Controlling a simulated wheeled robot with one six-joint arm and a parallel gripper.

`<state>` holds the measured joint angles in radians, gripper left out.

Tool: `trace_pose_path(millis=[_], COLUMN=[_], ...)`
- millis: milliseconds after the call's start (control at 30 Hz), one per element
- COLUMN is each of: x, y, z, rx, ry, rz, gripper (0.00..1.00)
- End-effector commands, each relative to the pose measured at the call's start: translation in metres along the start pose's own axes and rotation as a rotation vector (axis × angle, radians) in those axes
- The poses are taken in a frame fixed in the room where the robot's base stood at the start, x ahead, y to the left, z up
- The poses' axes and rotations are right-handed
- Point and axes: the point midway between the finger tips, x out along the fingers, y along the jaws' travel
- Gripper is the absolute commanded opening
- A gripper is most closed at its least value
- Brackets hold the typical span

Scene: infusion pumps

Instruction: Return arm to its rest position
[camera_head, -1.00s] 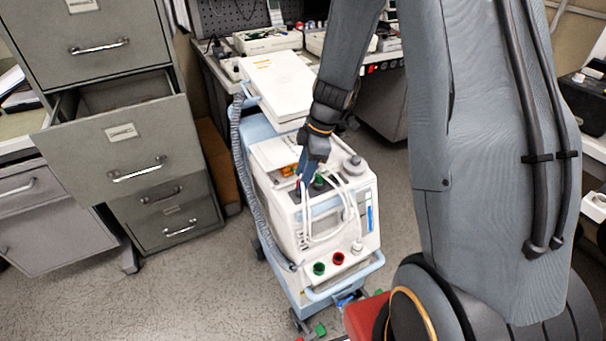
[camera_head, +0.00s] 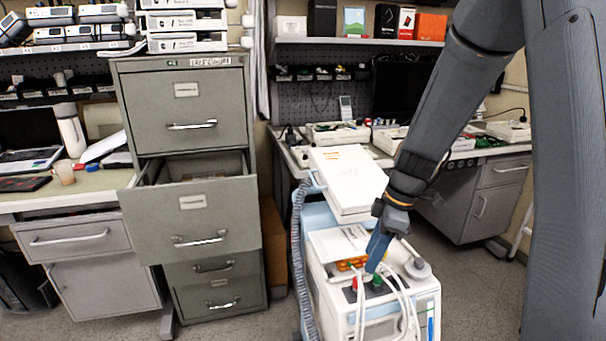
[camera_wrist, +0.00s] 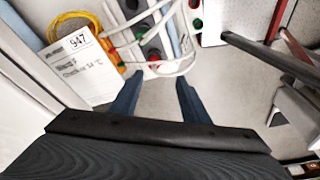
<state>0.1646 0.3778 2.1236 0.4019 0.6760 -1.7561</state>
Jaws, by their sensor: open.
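My gripper (camera_head: 377,252) is at the end of my arm, above the top of a white and pale blue medical machine (camera_head: 345,290) on a cart. In the wrist view my gripper (camera_wrist: 158,98) shows two blue fingers spread apart with nothing between them. White tubes (camera_wrist: 150,45), red and green knobs and a yellow cable (camera_wrist: 98,40) lie beyond the fingertips. A label card reading 947 (camera_wrist: 75,65) is left of the fingers. Whether a finger touches the machine cannot be told.
A grey filing cabinet (camera_head: 190,100) with one drawer (camera_head: 190,222) pulled out stands left of the machine. A workbench (camera_head: 480,150) with devices is behind. A desk (camera_head: 75,202) is at the far left. Some floor (camera_head: 240,322) is clear in front of the cabinet.

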Motion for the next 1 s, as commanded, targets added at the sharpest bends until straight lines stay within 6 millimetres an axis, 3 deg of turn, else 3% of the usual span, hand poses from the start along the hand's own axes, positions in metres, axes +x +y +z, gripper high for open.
trace_pose_path(millis=[700, 1000], x=[-0.015, -0.016], y=[-0.138, -0.162], z=[0.019, 0.026], rx=[1.045, 1.250], ry=[-0.160, -0.159], rz=[0.149, 0.203], gripper=[0.42, 0.42])
